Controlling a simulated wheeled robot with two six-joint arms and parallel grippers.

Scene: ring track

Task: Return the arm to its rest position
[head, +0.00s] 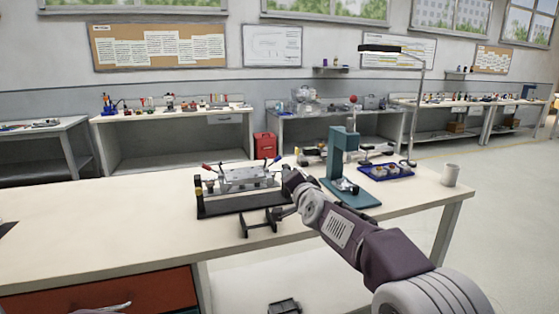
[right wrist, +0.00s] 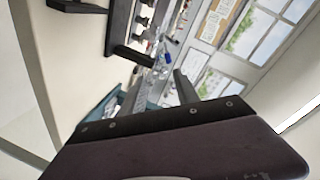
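My right arm comes in from the lower right of the head view. Its dark right gripper (head: 290,181) is over the workbench (head: 110,235), in front of the clamp fixture (head: 232,203) and left of the teal press (head: 341,160). In the right wrist view the right gripper (right wrist: 158,92) has its two fingers apart with nothing held between them. The picture there is turned on its side. Whether the gripper touches the fixture cannot be told.
A dark bracket (head: 261,221) stands in front of the fixture, beside my right wrist. The left of the bench is mostly clear. A red case (head: 265,146) shows behind.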

